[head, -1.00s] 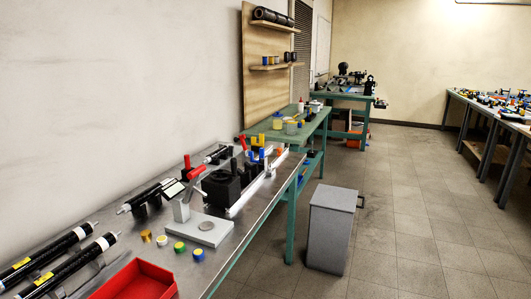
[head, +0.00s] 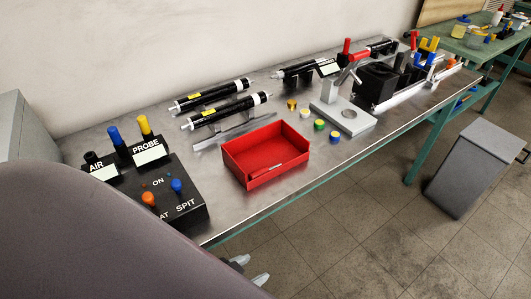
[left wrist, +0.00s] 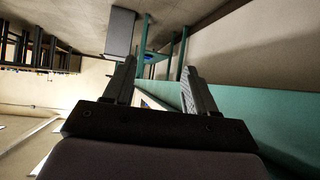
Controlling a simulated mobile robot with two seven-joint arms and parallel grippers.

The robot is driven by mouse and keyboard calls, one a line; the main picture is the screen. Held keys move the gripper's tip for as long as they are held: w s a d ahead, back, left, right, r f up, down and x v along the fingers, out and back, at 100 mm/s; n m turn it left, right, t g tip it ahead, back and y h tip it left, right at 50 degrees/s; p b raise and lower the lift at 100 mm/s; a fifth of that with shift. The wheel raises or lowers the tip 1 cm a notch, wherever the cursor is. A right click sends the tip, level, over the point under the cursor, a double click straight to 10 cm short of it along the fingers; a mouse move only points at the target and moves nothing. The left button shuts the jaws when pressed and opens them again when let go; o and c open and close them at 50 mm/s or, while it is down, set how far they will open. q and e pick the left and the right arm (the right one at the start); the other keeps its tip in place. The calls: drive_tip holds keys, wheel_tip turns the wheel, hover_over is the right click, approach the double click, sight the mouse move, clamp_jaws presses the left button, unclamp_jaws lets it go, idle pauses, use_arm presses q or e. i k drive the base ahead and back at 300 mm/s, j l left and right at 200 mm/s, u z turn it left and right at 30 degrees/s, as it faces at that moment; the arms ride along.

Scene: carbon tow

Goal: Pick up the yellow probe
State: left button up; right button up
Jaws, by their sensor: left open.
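The yellow probe (head: 144,125) stands upright in the black holder labelled PROBE (head: 147,148), at the left end of the metal bench. Only its yellow upper part shows. My left gripper (head: 252,272) is low in the head view, in front of the bench's front edge and to the right of and nearer than the probe. It is open and empty. In the left wrist view its two fingers (left wrist: 160,85) stand apart with nothing between them; the probe is not seen there. My right gripper is not in view.
A blue handle (head: 115,136) and a black one (head: 91,157) stand left of the probe. A black control box (head: 170,205) with orange and blue knobs is in front. A red tray (head: 236,172), black cylinders (head: 225,110) and a clamp stand (head: 342,116) lie to the right.

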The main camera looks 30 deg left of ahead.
sight(142, 121)
drive_tip(key=u, duration=1.9)
